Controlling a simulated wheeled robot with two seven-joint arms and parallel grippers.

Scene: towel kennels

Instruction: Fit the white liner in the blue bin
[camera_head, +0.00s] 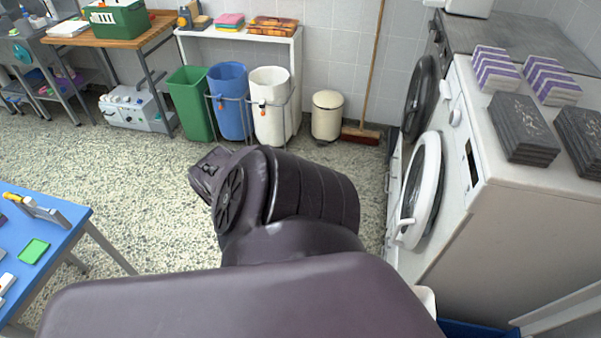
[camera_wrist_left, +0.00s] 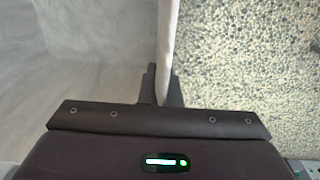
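In the left wrist view, my left gripper (camera_wrist_left: 163,92) has its two dark fingers close together on either side of a thin pale edge, and looks shut on it. The edge belongs to a white, slightly marbled sheet (camera_wrist_left: 85,50), which looks like the liner and fills the left side. In the head view a bit of white (camera_head: 426,300) and a blue edge (camera_head: 470,329), perhaps the liner and blue bin, show at the bottom right. My dark arm hides most of that area. My right gripper is in neither view.
A white washing machine (camera_head: 460,150) with its round door (camera_head: 420,190) open stands right. A blue table (camera_head: 60,245) is at left. Green (camera_head: 190,103), blue (camera_head: 230,100) and white (camera_head: 270,105) bins stand at the back. Speckled floor lies between.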

